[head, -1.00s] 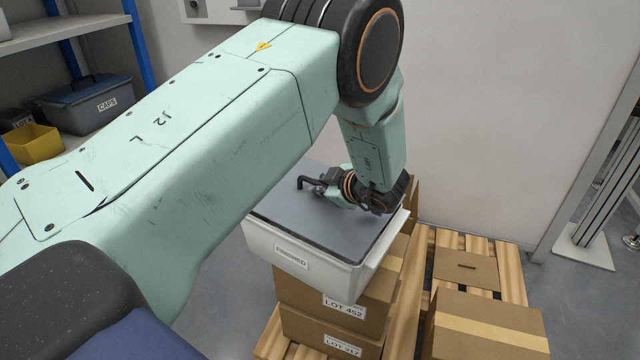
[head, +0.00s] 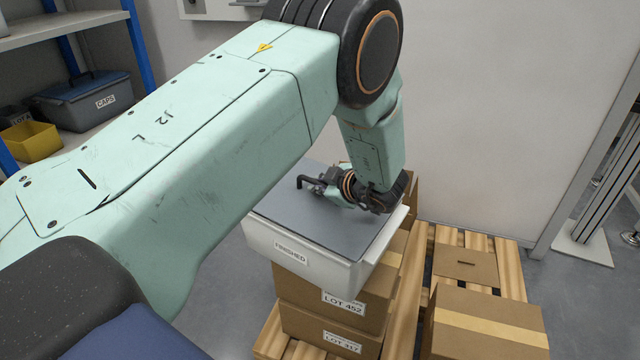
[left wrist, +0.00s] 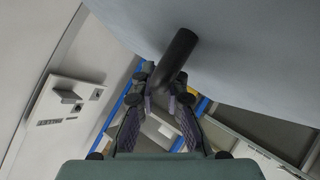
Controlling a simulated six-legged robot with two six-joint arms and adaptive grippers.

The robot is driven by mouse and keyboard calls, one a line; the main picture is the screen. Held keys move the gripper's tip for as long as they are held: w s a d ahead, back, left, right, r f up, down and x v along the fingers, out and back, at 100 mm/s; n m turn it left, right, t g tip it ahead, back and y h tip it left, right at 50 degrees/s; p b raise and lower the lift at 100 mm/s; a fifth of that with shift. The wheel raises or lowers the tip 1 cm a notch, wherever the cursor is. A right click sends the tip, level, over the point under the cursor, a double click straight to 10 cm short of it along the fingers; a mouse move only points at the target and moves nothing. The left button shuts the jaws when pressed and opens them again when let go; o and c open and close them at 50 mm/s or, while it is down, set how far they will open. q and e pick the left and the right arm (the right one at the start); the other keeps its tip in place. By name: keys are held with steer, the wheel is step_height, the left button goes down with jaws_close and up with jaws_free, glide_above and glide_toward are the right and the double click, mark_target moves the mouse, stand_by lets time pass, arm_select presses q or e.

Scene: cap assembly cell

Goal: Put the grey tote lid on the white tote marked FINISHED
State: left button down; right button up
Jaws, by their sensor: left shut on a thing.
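The grey tote lid (head: 335,228) lies flat over the top of the white tote marked FINISHED (head: 316,268). A strip of white rim shows along its right side. I cannot tell whether the lid is fully seated. My left gripper (head: 322,187) is over the lid and shut on its dark bent handle (head: 300,182). In the left wrist view the dark handle (left wrist: 178,55) comes down from the grey lid (left wrist: 235,35) between the fingers of my left gripper (left wrist: 164,90). The far left part of the tote is hidden by my arm. My right gripper is not in view.
The tote stands on stacked cartons (head: 340,312) on a wooden pallet (head: 412,275). Other cartons (head: 485,322) are to the right. A wall is behind; a metal post (head: 590,215) stands right.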

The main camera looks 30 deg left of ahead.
arm_select(q)
steer(key=shift+f, duration=0.35)
steer(key=c, duration=1.3)
jaws_free()
steer(key=v, duration=0.7)
steer(key=shift+s+d+r, duration=0.1)
steer(key=shift+d+r, duration=0.05)
